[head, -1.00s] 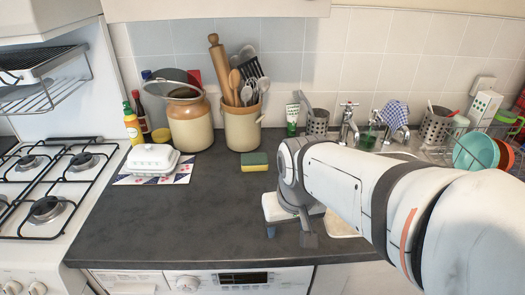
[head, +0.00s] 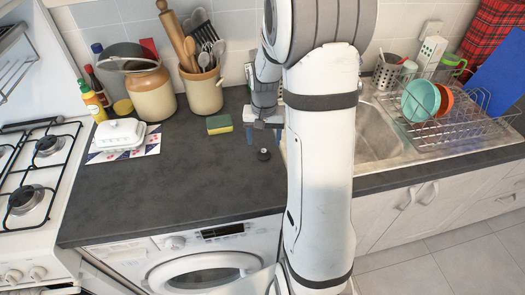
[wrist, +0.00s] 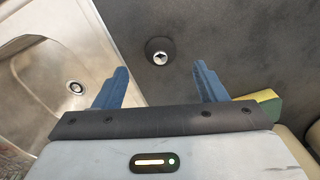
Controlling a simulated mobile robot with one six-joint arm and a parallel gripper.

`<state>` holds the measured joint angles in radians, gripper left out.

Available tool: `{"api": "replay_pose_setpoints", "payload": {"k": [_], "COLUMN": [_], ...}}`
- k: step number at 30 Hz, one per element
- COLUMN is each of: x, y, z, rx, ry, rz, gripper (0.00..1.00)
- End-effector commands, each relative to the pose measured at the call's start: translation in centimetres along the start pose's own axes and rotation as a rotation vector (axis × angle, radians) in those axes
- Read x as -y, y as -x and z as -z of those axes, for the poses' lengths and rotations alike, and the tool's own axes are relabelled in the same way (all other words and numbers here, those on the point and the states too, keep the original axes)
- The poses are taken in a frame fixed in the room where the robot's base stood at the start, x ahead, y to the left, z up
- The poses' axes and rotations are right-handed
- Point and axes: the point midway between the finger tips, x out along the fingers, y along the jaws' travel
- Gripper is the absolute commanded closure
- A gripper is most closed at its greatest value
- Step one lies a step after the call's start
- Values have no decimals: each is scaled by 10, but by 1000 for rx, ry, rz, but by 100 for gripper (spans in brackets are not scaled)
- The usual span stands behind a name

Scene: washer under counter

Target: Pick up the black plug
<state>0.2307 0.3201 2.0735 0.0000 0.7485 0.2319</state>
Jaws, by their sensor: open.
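The black plug (head: 263,154) is a small round dark piece lying on the dark grey counter, right of the sponge. In the wrist view the plug (wrist: 160,50) shows a pale metal centre and lies beyond the fingertips, roughly midway between their lines. My gripper (head: 265,137) points down just behind the plug in the head view. Its two blue fingers are spread with nothing between them, as the wrist view (wrist: 160,72) also shows. I cannot tell the exact height of the fingertips above the counter.
A yellow-green sponge (head: 219,124) lies left of my gripper. The metal sink (head: 376,135) is to the right, partly hidden by my arm. A utensil crock (head: 201,90) and a large jar (head: 151,93) stand behind. The counter's front left is clear.

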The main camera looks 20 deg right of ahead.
Motion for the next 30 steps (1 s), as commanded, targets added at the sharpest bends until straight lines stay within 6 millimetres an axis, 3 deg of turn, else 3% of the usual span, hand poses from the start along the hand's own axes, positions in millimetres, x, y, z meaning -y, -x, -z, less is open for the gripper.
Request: {"api": "replay_pose_setpoints", "payload": {"k": [11, 20, 30], "x": [1, 1, 2], "y": [-47, -52, -52], "z": [0, 1, 1], "rx": [2, -1, -1], "ry": [2, 3, 4], "rz": [0, 0, 0], "gripper": [35, 35, 63]}}
